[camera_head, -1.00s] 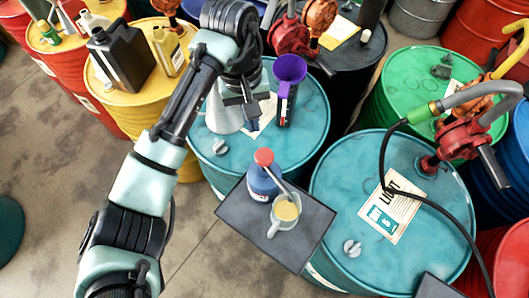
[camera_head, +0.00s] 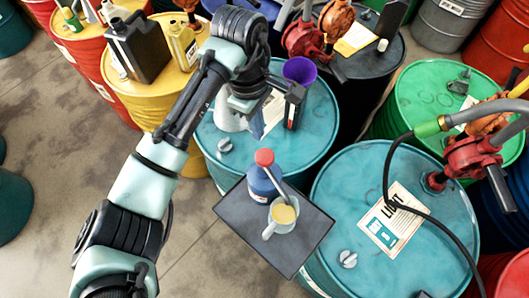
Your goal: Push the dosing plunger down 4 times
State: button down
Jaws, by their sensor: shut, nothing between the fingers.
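The dosing plunger is the red knob (camera_head: 264,157) on top of a blue bottle (camera_head: 263,182). The bottle stands upright on a dark square tray (camera_head: 240,212), and its spout reaches over a pale cup (camera_head: 281,224) holding yellow oil. My gripper (camera_head: 257,133) is shut and empty. In the picture its tips lie just above and slightly left of the red knob. A gap shows between them, though the true height difference is hard to judge.
A purple funnel (camera_head: 299,70) and a dark container (camera_head: 294,104) stand on the teal drum (camera_head: 318,125) behind. A teal drum (camera_head: 335,190) with a label is to the right. A black hose (camera_head: 437,209) crosses it.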

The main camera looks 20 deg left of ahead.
jog(key=shift+f, duration=0.1)
jog(key=f+b, duration=0.4)
jog(key=b, duration=0.1)
jog(key=f+b, duration=0.2)
jog(key=f, duration=0.1)
jog(key=shift+d+b, duration=0.35)
jog(key=shift+d, duration=0.05)
jog(key=shift+r, duration=0.1)
jog(key=shift+s+f+b, duration=0.1)
jog(key=shift+f+b, duration=0.25)
jog(key=shift+f, duration=1.15)
jog(key=a, duration=0.1)
jog(key=a+p, duration=0.1)
jog(key=a+r, duration=0.1)
jog(key=shift+w+p, duration=0.3)
jog(key=shift+p, duration=0.05)
jog(key=shift+r, duration=0.2)
notch_tip(320, 180, up, 13)
send_over(262, 154)
jog(key=a, duration=0.5)
jog(key=shift+w+d+f, duration=0.2)
jog(key=shift+w, duration=0.15)
